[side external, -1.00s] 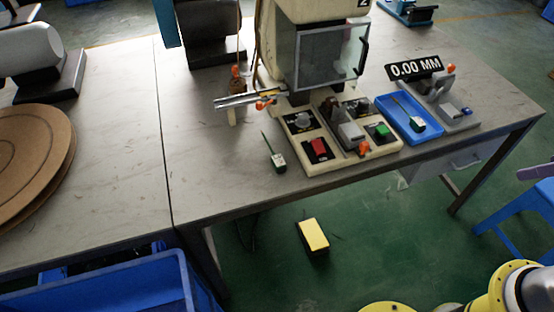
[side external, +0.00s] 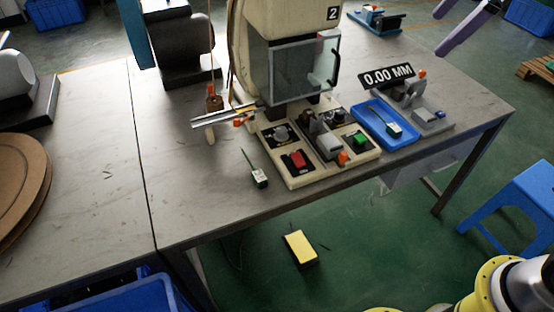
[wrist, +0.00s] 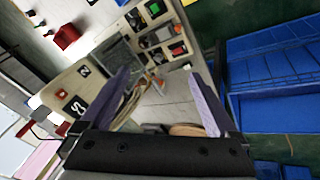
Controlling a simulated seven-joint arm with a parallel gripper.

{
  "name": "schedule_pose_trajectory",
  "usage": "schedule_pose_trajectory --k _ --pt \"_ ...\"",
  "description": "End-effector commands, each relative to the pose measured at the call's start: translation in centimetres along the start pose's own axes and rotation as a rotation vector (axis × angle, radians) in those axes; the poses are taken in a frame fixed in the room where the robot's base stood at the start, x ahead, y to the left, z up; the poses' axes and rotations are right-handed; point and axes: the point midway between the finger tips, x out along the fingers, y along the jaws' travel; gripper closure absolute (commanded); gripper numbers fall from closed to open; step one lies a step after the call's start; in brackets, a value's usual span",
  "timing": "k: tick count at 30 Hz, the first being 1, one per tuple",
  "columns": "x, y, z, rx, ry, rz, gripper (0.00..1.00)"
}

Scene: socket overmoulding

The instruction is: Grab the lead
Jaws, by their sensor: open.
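A lead with a dark green and white block (side external: 259,178) and a thin dark wire lies on the grey bench, left of the moulding machine's base. A second, similar lead (side external: 393,129) lies in the blue tray (side external: 404,142) right of the machine. My gripper (side external: 440,32) shows its purple fingers at the top right of the side view, well away from both leads. In the wrist view my gripper (wrist: 160,78) has its fingers wide apart with nothing between them. I cannot make out either lead in the wrist view.
The cream machine (side external: 286,20) has a base with a red button (side external: 297,160) and a green button (side external: 360,139). A gauge reading 0.00 MM (side external: 387,76) stands behind the tray. A blue stool (side external: 520,205) is right of the bench.

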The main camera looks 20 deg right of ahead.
Motion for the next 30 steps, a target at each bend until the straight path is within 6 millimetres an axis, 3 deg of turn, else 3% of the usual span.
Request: schedule_pose_trajectory --k 1,7,14,18,22,27,30 --pt "1.3 0.9 -1.9 -0.051 -0.008 -0.021 0.05" --pt "6.5 3.0 -8.4 -0.245 -0.027 -0.089 0.05" --pt "15.0 2.5 -15.1 -0.433 -0.053 -0.178 0.05" --pt "21.2 0.4 -18.3 -0.522 -0.075 -0.237 0.05" --pt "27.2 -2.4 -20.2 -0.575 -0.102 -0.292 0.05" --pt "33.5 -6.6 -20.8 -0.624 -0.147 -0.36 0.05" --pt "35.7 -8.5 -20.3 -0.642 -0.173 -0.394 0.05"
